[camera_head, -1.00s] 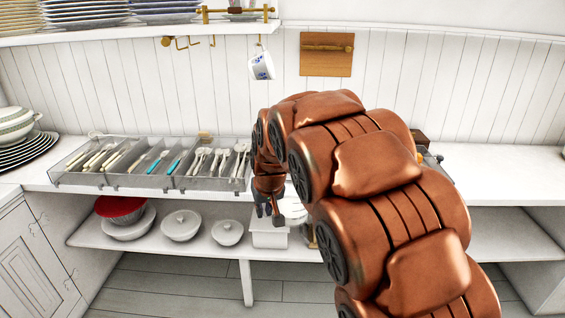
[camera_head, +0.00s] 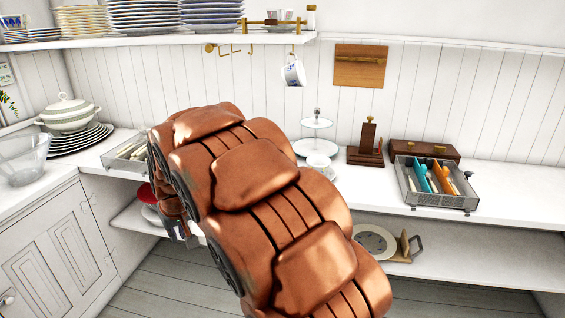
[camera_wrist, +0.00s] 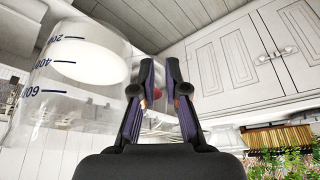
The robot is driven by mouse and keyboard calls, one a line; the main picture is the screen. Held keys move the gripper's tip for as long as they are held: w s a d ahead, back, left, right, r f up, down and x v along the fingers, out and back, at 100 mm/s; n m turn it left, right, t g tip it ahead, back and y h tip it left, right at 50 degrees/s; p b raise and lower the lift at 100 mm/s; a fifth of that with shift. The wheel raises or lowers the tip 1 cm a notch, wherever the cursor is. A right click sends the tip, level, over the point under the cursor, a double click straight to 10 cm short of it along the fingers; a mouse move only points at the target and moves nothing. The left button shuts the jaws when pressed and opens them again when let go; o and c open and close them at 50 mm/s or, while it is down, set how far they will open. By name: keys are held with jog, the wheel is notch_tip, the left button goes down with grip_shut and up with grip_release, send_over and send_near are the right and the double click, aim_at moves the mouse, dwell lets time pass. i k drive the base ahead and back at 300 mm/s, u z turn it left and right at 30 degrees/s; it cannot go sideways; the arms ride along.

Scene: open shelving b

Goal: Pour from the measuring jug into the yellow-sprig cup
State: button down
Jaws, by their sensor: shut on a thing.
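In the wrist view a clear measuring jug (camera_wrist: 50,100) with dark blue volume marks fills the left side, beside my fingers. A white mass shows inside it. My gripper (camera_wrist: 160,75) is shut on the jug; the exact grip point is unclear. In the head view my gripper (camera_head: 183,233) is low at the left of my arm, and the jug is hidden there. I cannot pick out a yellow-sprig cup.
A glass bowl (camera_head: 22,160) and a tureen on stacked plates (camera_head: 68,115) stand at the left. A cutlery tray (camera_head: 440,190) and wooden box (camera_head: 425,152) are at the right. My arm covers the middle. Counter right of the tray is clear.

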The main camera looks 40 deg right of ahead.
aim_at(320, 164)
jog(key=u, duration=2.25)
jog(key=k, duration=1.8)
jog(key=z, duration=1.55)
jog(key=i, duration=0.9)
jog(key=u, duration=0.05)
